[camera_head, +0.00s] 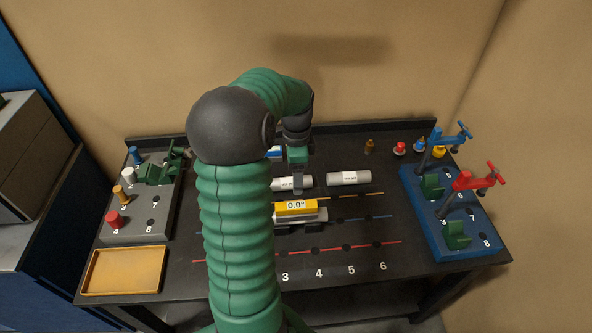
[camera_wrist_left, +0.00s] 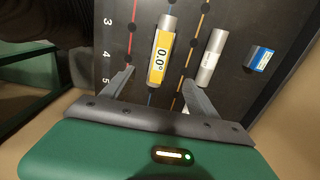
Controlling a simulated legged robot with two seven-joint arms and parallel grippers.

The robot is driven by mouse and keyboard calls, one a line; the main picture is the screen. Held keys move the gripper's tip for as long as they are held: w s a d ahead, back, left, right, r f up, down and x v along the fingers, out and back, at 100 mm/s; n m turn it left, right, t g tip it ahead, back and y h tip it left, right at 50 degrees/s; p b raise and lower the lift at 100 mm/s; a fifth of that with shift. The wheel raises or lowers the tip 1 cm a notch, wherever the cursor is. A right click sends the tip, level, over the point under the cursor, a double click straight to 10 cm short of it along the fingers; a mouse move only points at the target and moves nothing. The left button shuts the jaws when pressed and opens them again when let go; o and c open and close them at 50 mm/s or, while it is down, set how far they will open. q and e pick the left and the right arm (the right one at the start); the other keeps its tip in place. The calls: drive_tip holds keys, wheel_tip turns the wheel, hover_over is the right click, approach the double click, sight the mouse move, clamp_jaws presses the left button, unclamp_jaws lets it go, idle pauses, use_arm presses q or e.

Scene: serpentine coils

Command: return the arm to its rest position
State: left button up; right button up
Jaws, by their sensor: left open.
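My left arm, green and ribbed (camera_head: 238,235), rises from the bottom of the head view and bends over the table. My left gripper (camera_head: 297,184) hangs above the middle of the table, partly hidden by its own wrist. In the left wrist view its two grey fingers (camera_wrist_left: 160,77) are spread wide and hold nothing. A yellow angle gauge reading 0.0° (camera_wrist_left: 160,58) lies below, between the fingers in that view; it also shows in the head view (camera_head: 296,208), on a grey bar. My right gripper is in neither view.
White-labelled cylinders (camera_head: 349,178) lie on the black table (camera_head: 350,285). A yellow tray (camera_head: 124,271) and a grey peg block (camera_head: 140,229) stand at left. A blue block with red and blue clamps (camera_head: 435,225) stands at right.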

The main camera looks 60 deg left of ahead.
use_arm(q)
drive_tip(key=w+d+f+n, duration=0.1)
drive_tip(key=w+d, duration=0.2)
drive_tip(key=d, duration=0.4)
drive_tip(key=w+d+f, duration=0.2)
drive_tip(key=w+d, duration=0.2)
drive_tip(key=d, duration=0.3)
drive_tip(key=s+d+f+n+t, duration=0.1)
drive_tip(key=d+f, duration=0.1)
drive_tip(key=d, duration=0.7)
drive_tip(key=s+d+f+n+t, duration=0.1)
drive_tip(key=s+d+f+n, duration=0.1)
drive_tip(key=d, duration=0.7)
drive_tip(key=shift+n+t+b, duration=0.3)
drive_tip(key=shift+b, duration=0.05)
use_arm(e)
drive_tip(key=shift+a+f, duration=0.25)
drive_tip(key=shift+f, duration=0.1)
